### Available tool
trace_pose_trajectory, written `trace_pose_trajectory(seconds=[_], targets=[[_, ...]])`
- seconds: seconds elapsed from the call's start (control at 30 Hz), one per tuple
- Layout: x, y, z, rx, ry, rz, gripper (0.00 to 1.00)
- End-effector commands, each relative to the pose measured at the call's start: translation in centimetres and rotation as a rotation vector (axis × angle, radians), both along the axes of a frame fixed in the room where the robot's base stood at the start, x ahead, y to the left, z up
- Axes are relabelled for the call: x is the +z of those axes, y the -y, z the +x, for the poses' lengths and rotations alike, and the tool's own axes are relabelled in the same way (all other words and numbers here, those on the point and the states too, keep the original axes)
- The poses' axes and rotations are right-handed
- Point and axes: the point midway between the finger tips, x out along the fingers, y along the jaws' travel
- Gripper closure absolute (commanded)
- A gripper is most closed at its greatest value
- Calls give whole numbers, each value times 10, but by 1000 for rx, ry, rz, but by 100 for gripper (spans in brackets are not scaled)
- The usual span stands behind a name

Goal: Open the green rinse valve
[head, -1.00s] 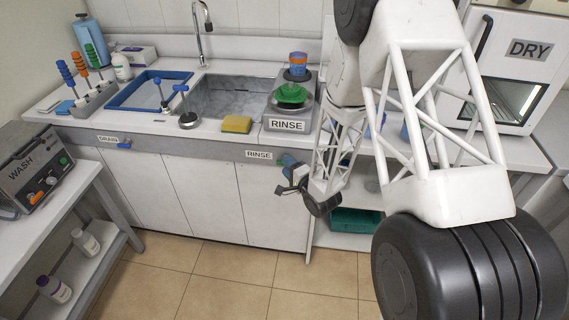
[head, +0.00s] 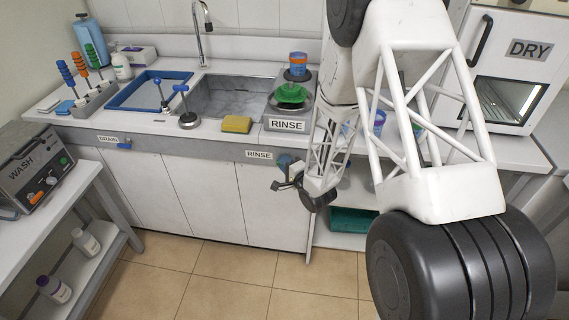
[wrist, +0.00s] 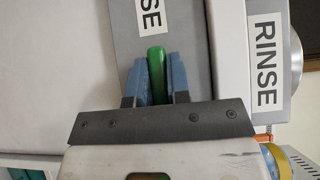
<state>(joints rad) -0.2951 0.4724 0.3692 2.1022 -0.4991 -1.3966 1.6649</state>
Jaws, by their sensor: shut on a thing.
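The green rinse valve handle (wrist: 156,66) shows in the wrist view between the two blue fingers of my gripper (wrist: 157,78). The fingers are shut on it, one on each side, and its tip sticks out a little past them. In the head view my gripper (head: 286,168) is at the counter's front panel, just right of the RINSE label (head: 259,155). The handle is hidden there behind my gripper. Part of the RINSE label (wrist: 149,15) also shows in the wrist view.
The blue DRAIN valve (head: 124,146) sits further left on the same panel. Above are the sink (head: 225,98), a yellow sponge (head: 236,124) and the grey RINSE unit (head: 287,125) with a green piece on top. The floor in front of the cabinets is clear.

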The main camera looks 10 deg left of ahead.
Motion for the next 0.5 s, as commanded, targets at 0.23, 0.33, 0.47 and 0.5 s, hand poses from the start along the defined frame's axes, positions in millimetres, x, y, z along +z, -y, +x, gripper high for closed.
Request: trace_pose_trajectory(seconds=[0.23, 0.33, 0.47, 0.5], targets=[[0, 0, 0, 0, 0, -23, 100], [1, 0, 0, 0, 1, -47, 100], [1, 0, 0, 0, 0, -103, 100], [1, 0, 0, 0, 1, -124, 100]])
